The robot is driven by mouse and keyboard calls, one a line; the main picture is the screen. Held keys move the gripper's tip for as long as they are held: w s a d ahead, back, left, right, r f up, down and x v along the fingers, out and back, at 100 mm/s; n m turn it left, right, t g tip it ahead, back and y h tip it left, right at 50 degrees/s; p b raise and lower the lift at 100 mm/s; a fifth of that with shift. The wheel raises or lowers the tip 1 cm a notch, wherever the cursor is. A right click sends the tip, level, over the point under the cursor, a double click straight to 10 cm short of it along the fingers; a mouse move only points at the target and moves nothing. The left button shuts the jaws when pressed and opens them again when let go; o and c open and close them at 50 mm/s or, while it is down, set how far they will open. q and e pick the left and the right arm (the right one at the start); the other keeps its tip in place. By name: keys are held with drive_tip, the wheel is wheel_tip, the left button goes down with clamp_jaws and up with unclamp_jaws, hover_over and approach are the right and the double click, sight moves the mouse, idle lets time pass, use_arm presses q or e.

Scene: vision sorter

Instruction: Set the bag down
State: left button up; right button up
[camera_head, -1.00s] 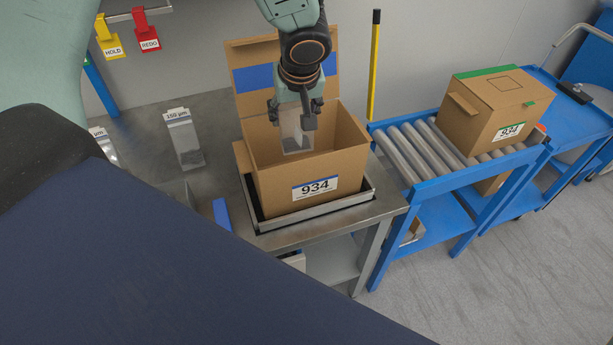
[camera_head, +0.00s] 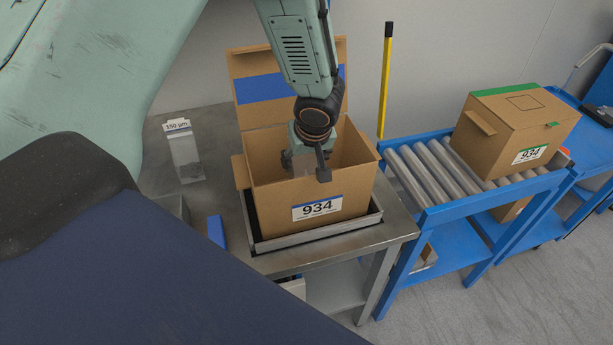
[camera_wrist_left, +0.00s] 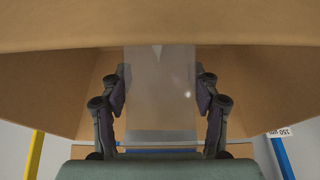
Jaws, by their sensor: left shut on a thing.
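A clear bag (camera_wrist_left: 160,95) shows between the fingers of my left gripper in the left wrist view. My left gripper (camera_head: 306,168) is shut on the bag and reaches down into the open cardboard box (camera_head: 277,200) labelled 934. In the head view most of the bag is hidden by the gripper and the box's front wall. The bag's contents and whether it touches the box floor cannot be told. My right gripper is not in view.
The box stands in a metal tray (camera_head: 318,237) on a steel table (camera_head: 222,168). A roller conveyor (camera_head: 425,172) at the right carries a closed box (camera_head: 510,125). A yellow post (camera_head: 386,80) stands behind.

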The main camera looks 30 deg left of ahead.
sight(304, 173)
use_arm(q)
drive_tip(key=shift+a+f, duration=0.15)
drive_tip(key=shift+f, duration=0.3)
wheel_tip(304, 173, down, 2)
drive_tip(key=shift+f+b, duration=0.25)
drive_tip(key=shift+b, duration=0.15)
drive_tip(key=shift+w+f, duration=0.2)
drive_tip(key=shift+f, duration=0.15)
drive_tip(key=shift+s, duration=0.1)
drive_tip(key=shift+s, duration=0.1)
drive_tip(key=shift+f+b, duration=0.15)
drive_tip(key=shift+b, duration=0.2)
drive_tip(key=o, duration=1)
drive_tip(key=shift+o, duration=1.4)
